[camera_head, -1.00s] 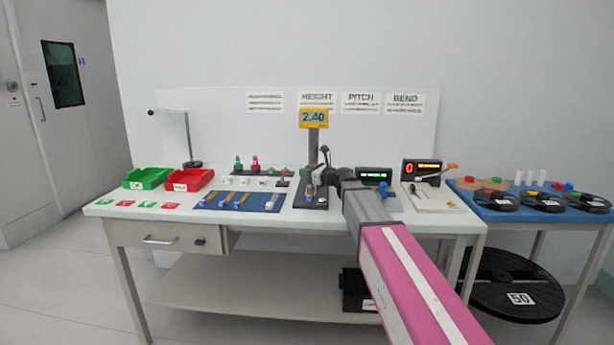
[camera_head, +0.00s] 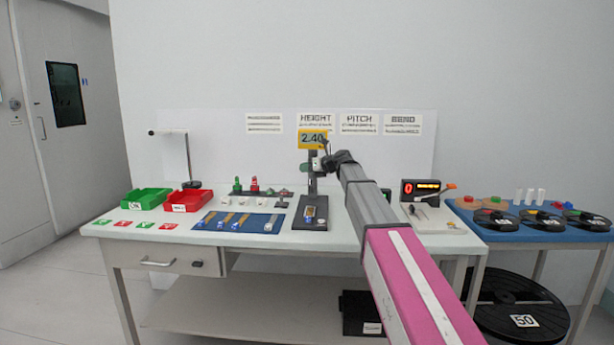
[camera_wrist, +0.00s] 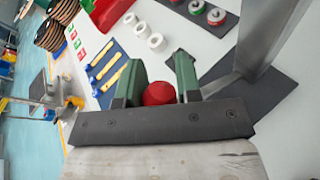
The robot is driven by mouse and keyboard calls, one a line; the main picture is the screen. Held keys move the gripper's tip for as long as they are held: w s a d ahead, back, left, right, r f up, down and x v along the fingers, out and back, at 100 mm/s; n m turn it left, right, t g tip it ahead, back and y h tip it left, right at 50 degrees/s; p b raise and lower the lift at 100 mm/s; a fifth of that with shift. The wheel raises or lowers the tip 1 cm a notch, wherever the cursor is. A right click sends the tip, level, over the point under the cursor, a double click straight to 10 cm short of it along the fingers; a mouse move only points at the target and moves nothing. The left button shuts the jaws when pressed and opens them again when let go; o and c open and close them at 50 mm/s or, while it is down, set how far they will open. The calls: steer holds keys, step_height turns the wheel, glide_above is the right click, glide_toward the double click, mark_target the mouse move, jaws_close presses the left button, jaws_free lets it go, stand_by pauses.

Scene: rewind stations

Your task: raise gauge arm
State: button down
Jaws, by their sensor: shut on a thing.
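The height gauge stands on the bench with a dark base (camera_head: 302,224), an upright post and a yellow display (camera_head: 313,138) reading 2.40. Its grey post also shows in the wrist view (camera_wrist: 262,45). My gripper (camera_head: 322,163) is at the upper part of the post, just below the display. In the wrist view my gripper's green-sided fingers (camera_wrist: 159,82) stand on both sides of a round red knob (camera_wrist: 159,94), shut on it. The gauge arm itself is mostly hidden behind my gripper. A small part (camera_head: 309,212) sits on the gauge base, below and apart from my gripper.
Left of the gauge are a blue mat (camera_head: 210,229) with yellow-and-blue pieces, a green bin (camera_head: 143,197) and a red bin (camera_head: 189,199). Right are a counter box (camera_head: 421,188) and a blue table (camera_head: 480,219) with black reels. The air above the bench is mostly free.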

steer(key=shift+w+d+r+m+g, duration=0.1)
steer(key=shift+w+r+m+g, duration=0.2)
steer(key=shift+w, duration=0.45)
steer(key=shift+w+r+m+g, duration=0.1)
steer(key=shift+w+r+m, duration=0.1)
steer(key=shift+w+r, duration=0.4)
steer(key=shift+w+f, duration=0.15)
steer(key=shift+f, duration=0.05)
steer(key=c, duration=0.8)
jaws_free()
steer(key=v, duration=1)
steer(key=shift+d+r, duration=0.25)
steer(key=shift+d, duration=0.05)
